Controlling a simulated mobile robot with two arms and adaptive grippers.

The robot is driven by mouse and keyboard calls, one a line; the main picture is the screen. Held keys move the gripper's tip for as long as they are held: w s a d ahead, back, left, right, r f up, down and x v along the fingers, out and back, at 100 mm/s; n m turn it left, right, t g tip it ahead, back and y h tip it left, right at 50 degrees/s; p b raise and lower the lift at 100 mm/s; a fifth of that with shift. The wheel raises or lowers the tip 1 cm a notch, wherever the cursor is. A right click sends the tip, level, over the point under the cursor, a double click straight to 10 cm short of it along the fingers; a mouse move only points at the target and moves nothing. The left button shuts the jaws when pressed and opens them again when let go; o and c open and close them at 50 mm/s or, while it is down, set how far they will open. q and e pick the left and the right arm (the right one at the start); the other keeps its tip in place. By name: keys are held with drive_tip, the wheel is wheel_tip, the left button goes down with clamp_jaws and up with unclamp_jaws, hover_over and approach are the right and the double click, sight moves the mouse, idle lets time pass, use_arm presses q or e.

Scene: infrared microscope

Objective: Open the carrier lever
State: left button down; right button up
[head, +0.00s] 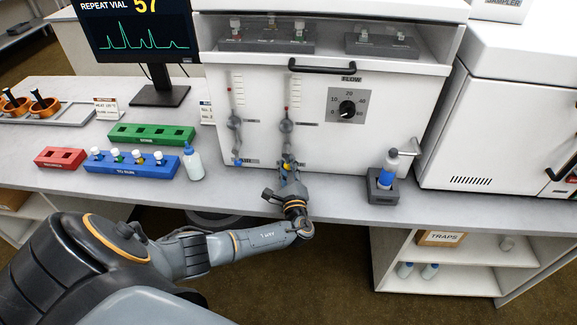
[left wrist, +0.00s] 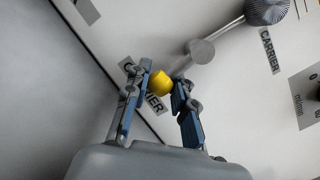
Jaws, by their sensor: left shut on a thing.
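The white instrument front (head: 390,130) has two vertical tube-and-valve lines side by side. The carrier lever is a small yellow knob (left wrist: 160,82) at the foot of the right-hand line, beside a partly covered label ending in "RIER". My left gripper (head: 288,170) reaches up to it from below in the head view. In the left wrist view, the fingers of my left gripper (left wrist: 162,88) stand on either side of the yellow knob and are shut on it. In the head view the gripper mostly hides the lever. My right gripper is not in view.
A grey round valve knob (left wrist: 268,10) with a "CARRIER" label lies past the lever. Left on the bench are a blue vial rack (head: 130,168), a green rack (head: 150,135) and a white bottle (head: 193,162). A bottle in a dark holder (head: 384,190) stands right.

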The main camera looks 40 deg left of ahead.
use_arm(q)
drive_tip(key=c, duration=1.1)
unclamp_jaws()
drive_tip(key=shift+s+a, duration=0.1)
drive_tip(key=v, duration=1.2)
